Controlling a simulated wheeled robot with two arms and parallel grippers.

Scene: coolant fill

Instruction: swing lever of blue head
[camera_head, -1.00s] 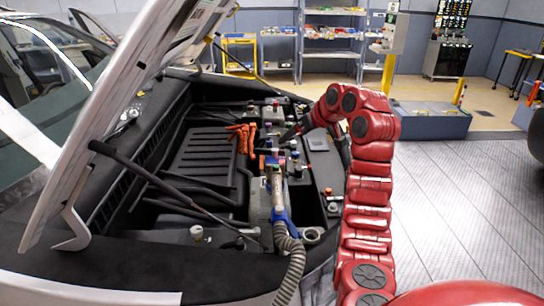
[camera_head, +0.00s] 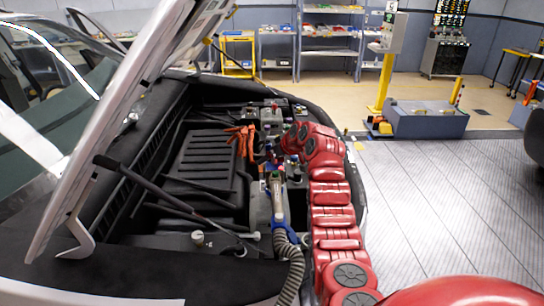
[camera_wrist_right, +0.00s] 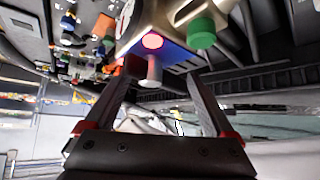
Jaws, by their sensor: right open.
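My right gripper (camera_wrist_right: 162,76) is open in the right wrist view, its two dark fingers spread. A blue-sided block (camera_wrist_right: 185,56) with a red round face and a pale grey stub (camera_wrist_right: 151,70) shows just beyond and between the fingertips. A green knob (camera_wrist_right: 201,34) is beside it. I cannot tell whether the fingers touch anything, or which part is the lever. In the head view my red right arm reaches over the engine bay and its gripper is mostly hidden among small coloured fittings. My left gripper is not in view.
A ribbed grey hose (camera_head: 291,268) rises to a fill fitting with a blue collar (camera_head: 281,225) near the arm. Orange cables (camera_head: 242,137) lie left of the fittings. The propped hood (camera_head: 130,105) stands at left.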

